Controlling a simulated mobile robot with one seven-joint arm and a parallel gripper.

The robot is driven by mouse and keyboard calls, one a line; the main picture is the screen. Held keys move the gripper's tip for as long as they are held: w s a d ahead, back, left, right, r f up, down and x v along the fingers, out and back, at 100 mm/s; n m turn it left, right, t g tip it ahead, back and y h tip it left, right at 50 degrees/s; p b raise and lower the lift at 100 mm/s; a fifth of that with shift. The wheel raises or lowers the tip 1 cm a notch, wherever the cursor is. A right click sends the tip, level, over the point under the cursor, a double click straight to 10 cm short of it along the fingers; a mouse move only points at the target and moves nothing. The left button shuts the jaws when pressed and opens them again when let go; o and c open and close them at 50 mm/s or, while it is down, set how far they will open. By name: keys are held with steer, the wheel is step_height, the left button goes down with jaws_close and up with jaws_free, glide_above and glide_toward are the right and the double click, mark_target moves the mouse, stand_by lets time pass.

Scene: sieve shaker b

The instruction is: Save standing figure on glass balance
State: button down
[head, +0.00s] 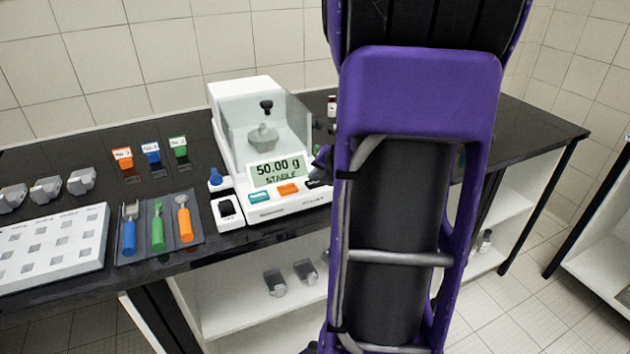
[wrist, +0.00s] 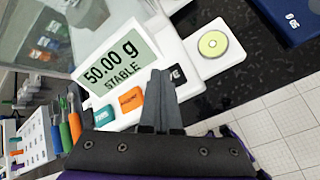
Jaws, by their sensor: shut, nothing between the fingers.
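The glass-walled balance (head: 240,120) stands on the dark bench, with a small weight-like object (head: 263,135) inside its chamber. Its display (head: 278,170) reads "50.00 g" and "STABLE"; the same reading shows in the wrist view (wrist: 112,66). Below it sit a teal button (wrist: 104,117), an orange button (wrist: 130,98) and a black button (wrist: 177,76) whose label is partly covered, ending in "VE". My gripper (wrist: 161,75) is shut and empty, its tips at the black button. I cannot tell whether they touch it. In the head view my arm hides most of the gripper.
A round yellow-green pad (wrist: 213,43) lies right of the buttons. A dark tray with three coloured-handled tools (head: 158,228) and a white rack (head: 50,248) lie left of the balance. Three tagged holders (head: 152,158) stand behind. A dark blue object (wrist: 291,20) is at the right.

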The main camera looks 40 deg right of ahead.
mark_target(317, 185)
steer(key=shift+r+p, duration=0.9)
steer(key=shift+p, duration=0.05)
step_height(317, 185, up, 5)
steer(key=p, duration=0.4)
steer(key=shift+p, duration=0.35)
stand_by(0.4)
